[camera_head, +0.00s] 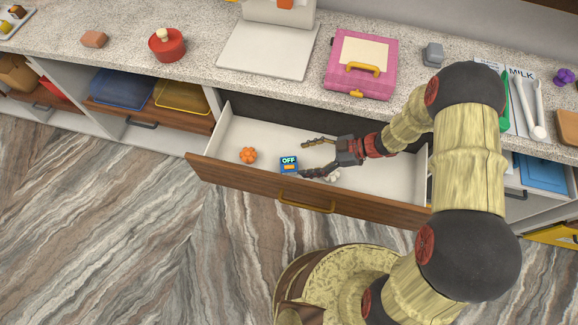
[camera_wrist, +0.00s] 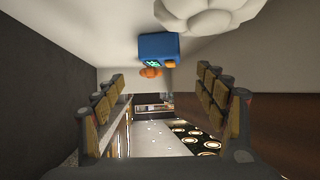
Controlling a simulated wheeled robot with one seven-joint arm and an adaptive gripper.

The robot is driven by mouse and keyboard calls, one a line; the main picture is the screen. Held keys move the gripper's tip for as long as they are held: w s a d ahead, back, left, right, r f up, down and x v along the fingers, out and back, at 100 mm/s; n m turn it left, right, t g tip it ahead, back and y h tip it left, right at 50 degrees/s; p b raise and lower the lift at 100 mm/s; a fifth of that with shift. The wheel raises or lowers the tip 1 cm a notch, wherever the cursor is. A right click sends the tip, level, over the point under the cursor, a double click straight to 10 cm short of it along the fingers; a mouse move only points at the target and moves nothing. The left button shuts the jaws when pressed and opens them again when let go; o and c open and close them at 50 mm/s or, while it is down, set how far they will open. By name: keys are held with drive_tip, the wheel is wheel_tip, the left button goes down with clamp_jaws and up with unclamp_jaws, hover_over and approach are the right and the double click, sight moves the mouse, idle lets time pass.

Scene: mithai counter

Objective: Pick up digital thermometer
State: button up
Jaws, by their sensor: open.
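The blue device with an "OFF" display (camera_head: 288,165), which looks like the digital thermometer, sits in the open drawer. It also shows in the wrist view (camera_wrist: 158,46), with a small green display and an orange part. My gripper (camera_head: 303,158) reaches into the drawer from the right, its fingers spread and nothing between them. The device is just left of the fingertips in the head view, close to the lower finger. In the wrist view it lies ahead of the fingers (camera_wrist: 160,88), above the middle. I cannot tell whether the lower finger touches it.
An orange lumpy item (camera_head: 248,155) lies left of the device in the drawer (camera_head: 232,132). A white lumpy object (camera_head: 333,176) is partly hidden by the lower finger; it looms large in the wrist view (camera_wrist: 205,14). A pink case (camera_head: 345,85) stands on the counter above.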

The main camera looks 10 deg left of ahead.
sight(289, 163)
drive_tip(key=b+x, duration=0.3)
drive_tip(key=x, duration=0.3)
drive_tip(key=shift+s+d+f, duration=0.1)
drive_tip(key=shift+d+f, duration=0.05)
drive_tip(key=shift+f, duration=0.05)
drive_tip(key=shift+c, duration=1.2)
drive_tip(key=c, duration=1.1)
drive_tip(key=shift+c, duration=0.3)
